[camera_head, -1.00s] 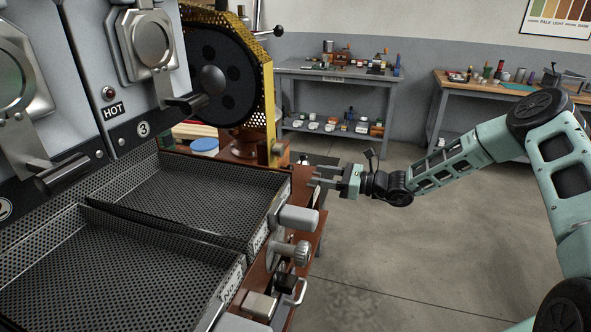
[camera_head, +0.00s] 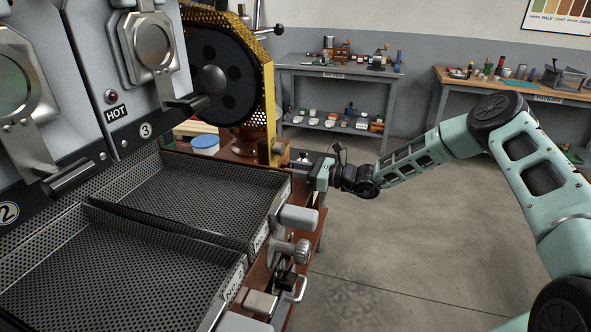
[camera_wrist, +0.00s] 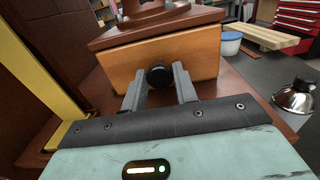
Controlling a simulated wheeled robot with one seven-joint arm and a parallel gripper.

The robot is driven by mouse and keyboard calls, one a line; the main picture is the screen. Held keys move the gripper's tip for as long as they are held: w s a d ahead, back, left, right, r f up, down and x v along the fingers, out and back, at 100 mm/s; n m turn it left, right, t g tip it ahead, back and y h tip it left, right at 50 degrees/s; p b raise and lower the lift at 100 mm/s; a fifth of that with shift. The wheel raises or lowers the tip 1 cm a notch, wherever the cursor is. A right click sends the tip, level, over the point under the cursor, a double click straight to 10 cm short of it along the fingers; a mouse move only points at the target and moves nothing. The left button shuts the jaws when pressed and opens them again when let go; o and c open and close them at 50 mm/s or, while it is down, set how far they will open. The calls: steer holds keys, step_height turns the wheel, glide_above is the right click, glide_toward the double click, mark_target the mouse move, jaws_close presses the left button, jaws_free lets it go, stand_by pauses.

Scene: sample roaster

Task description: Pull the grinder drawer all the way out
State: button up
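In the wrist view the grinder drawer (camera_wrist: 195,62) shows as a light wooden front with a round black knob (camera_wrist: 158,75). It sits under the darker wooden top of the grinder (camera_wrist: 150,22); I see no clear gap around it. My gripper (camera_wrist: 159,88) has one finger on each side of the knob, with space showing between fingers and knob. In the head view my gripper (camera_head: 303,168) is at the right end of the roaster bench, by the grinder (camera_head: 246,146). The drawer front cannot be made out there.
A yellow guard edge (camera_wrist: 38,75) stands close on the left in the wrist view. A metal lamp-like object (camera_wrist: 295,97) is at the right. Perforated trays (camera_head: 185,195) and a knurled knob (camera_head: 290,252) lie nearer in the head view. The floor at right is open.

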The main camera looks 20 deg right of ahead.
jaws_close()
steer(key=p+v, duration=0.2)
steer(key=v, duration=1)
steer(key=o, duration=0.9)
jaws_free()
steer(key=b+v, duration=0.2)
steer(key=v, duration=1.5)
steer(key=shift+s+d+b, duration=0.15)
steer(key=shift+d+b, duration=0.1)
steer(key=shift+b, duration=0.05)
